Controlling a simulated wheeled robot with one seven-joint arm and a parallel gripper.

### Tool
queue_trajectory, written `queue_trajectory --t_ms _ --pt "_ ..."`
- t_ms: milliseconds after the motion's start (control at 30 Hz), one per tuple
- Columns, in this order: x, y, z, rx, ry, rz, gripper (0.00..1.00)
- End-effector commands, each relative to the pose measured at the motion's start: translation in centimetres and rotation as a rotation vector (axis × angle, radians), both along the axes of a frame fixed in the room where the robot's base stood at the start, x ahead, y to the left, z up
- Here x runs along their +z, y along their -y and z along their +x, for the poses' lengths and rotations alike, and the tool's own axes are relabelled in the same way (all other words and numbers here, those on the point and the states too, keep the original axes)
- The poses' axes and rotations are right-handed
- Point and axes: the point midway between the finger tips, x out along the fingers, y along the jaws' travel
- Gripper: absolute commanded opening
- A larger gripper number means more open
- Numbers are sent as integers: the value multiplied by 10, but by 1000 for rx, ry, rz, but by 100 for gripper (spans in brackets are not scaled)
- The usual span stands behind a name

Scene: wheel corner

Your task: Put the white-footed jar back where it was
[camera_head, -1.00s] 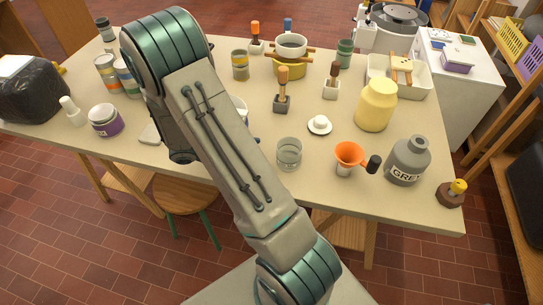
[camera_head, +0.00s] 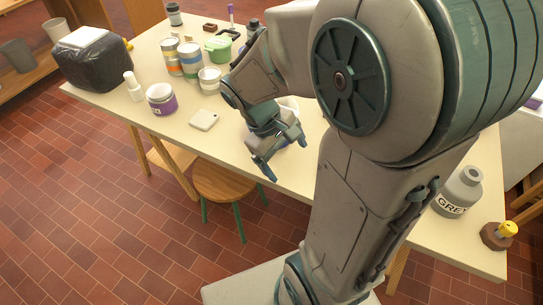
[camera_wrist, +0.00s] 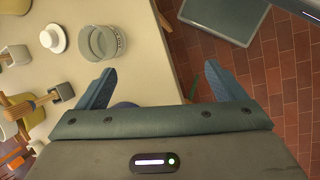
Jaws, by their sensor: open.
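I cannot tell for sure which vessel is the white-footed jar. A squat jar with a purple band (camera_head: 161,99) stands upright at the table's near left. A pale round vessel (camera_head: 289,104) is partly hidden behind my gripper. My gripper (camera_head: 284,157) is open with nothing seen between its fingers, at the table's near edge, right of the purple-banded jar and apart from it. In the wrist view its spread fingers (camera_wrist: 160,72) straddle the table edge.
A black-wrapped bin (camera_head: 95,62) and a white bottle (camera_head: 133,87) stand at the left. Several tins (camera_head: 190,62) stand behind, and a pale flat block (camera_head: 204,120) lies in front. A grey bottle (camera_head: 458,192) is at the right. A stool (camera_head: 224,180) stands below the near edge.

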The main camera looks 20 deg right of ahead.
Motion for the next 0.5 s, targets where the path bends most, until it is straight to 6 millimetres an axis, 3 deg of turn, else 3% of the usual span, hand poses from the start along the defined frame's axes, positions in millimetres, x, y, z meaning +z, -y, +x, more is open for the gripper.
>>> queue_trajectory --t_ms 200,500 --pt "34 -25 -23 -192 251 178 90" --pt "60 -49 -41 -355 461 349 90"
